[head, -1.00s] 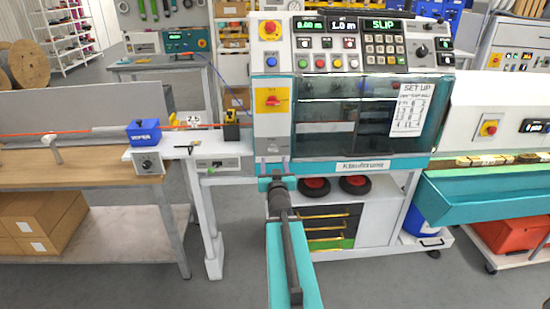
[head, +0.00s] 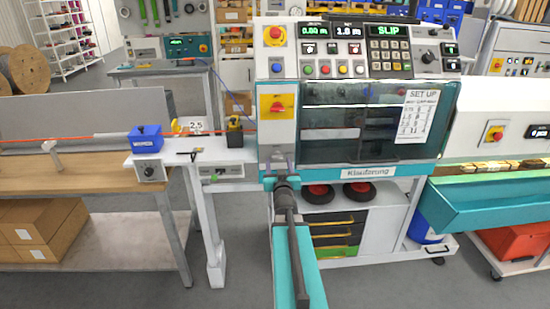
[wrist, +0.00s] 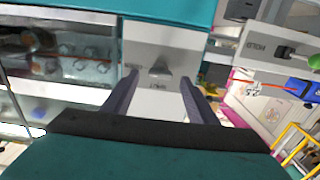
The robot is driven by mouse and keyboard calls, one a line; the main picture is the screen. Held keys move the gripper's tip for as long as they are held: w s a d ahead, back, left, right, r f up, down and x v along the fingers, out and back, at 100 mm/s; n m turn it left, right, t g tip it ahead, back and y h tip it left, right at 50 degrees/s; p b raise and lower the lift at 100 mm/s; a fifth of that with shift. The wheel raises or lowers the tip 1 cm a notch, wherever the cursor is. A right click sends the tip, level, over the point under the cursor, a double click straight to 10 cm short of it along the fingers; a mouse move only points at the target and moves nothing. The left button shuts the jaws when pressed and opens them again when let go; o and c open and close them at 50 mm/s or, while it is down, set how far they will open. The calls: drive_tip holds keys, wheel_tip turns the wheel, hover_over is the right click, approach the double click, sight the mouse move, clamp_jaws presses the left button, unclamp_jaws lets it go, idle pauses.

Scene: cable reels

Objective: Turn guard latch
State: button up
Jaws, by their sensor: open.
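The guard latch (wrist: 159,70) shows in the wrist view as a small grey wedge-shaped knob on a pale panel (wrist: 150,42), with a small dark label beside it. My gripper (wrist: 160,80) is open, one dark finger on each side of the latch, and no contact shows. In the head view my gripper (head: 279,166) is at the lower end of the machine's white side panel (head: 277,137) and hides most of the latch. The clear guard window (head: 360,122) lies right of that panel and looks closed.
A red rotary switch on a yellow plate (head: 278,107) sits above my gripper. The cable measuring bench (head: 215,155) with a blue box (head: 145,138) stands to the left. A teal trough (head: 490,205) juts out at the right. The floor at the front left is clear.

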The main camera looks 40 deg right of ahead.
sight(277, 156)
drive_tip(key=shift+p+x, duration=0.55)
drive_tip(key=shift+x, duration=0.55)
drive_tip(key=shift+d, duration=0.1)
